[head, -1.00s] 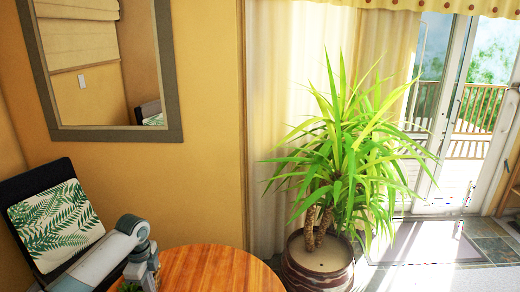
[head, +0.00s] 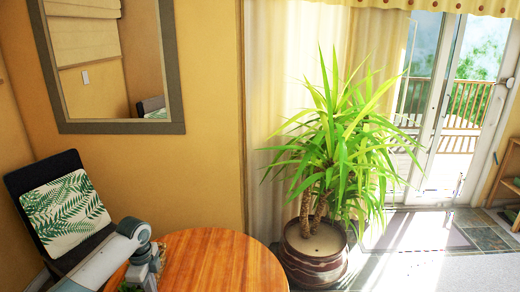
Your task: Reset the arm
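My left arm (head: 108,258) comes in from the lower left in the head view, grey and white. Its wrist end and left gripper (head: 144,270) are at the left edge of the round wooden table (head: 222,262). The fingers are too small and cut off to tell whether they are open or shut. Something green shows beside the gripper at the bottom edge, partly hidden. My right arm and gripper are not in view.
A dark chair with a leaf-print cushion (head: 66,208) stands left of my arm. A large potted plant (head: 316,253) stands right of the table. A mirror (head: 112,65) hangs on the yellow wall. Glass doors (head: 445,110) and a wooden shelf (head: 505,180) are at the right.

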